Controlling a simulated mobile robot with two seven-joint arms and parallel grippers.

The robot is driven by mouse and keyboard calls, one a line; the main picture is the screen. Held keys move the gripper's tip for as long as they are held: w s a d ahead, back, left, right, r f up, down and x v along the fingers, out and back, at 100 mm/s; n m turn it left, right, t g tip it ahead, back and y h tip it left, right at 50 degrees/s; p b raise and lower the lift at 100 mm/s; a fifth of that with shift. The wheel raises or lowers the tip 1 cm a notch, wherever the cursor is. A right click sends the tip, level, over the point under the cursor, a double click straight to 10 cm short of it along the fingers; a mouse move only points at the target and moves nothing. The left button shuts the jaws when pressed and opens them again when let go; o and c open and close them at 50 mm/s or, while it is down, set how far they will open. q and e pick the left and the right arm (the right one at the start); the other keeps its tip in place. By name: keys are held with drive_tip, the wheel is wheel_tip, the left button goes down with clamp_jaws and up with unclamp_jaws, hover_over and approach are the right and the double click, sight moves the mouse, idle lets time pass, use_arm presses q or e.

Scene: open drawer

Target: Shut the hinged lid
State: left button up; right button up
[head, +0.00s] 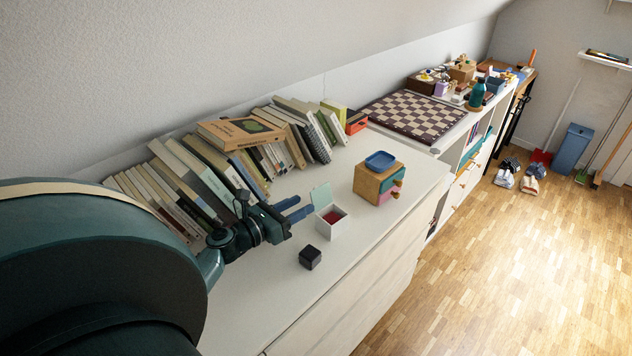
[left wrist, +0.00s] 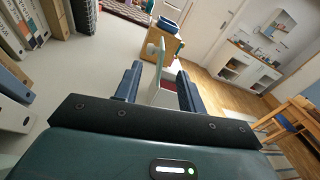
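A small white box (head: 332,228) with a red inside stands on the white dresser top. Its pale green hinged lid (head: 321,197) stands open, roughly upright, on the box's far-left side. My left gripper (head: 306,207) is just left of the box, its two blue fingers pointing at the lid. The fingers are apart with nothing held between them. In the left wrist view, the lid (left wrist: 159,56) and the box (left wrist: 162,97) show ahead, between the open fingers (left wrist: 160,72). I cannot tell whether a finger touches the lid. My right gripper is in neither view.
A black cube (head: 310,258) lies in front of the box. A small wooden drawer unit (head: 368,184) with a blue tray (head: 381,160) on top stands to the right. Leaning books (head: 190,175) line the wall behind my left arm.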

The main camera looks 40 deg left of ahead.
sight(318, 189)
use_arm(q)
drive_tip(key=shift+n+t+y, duration=0.3)
drive_tip(key=shift+n, duration=0.4)
drive_tip(key=w, duration=0.6)
drive_tip(key=shift+w+a+r, duration=0.1)
drive_tip(key=shift+r, duration=0.2)
drive_tip(key=shift+w, duration=0.8)
drive_tip(key=shift+c, duration=0.2)
clamp_jaws()
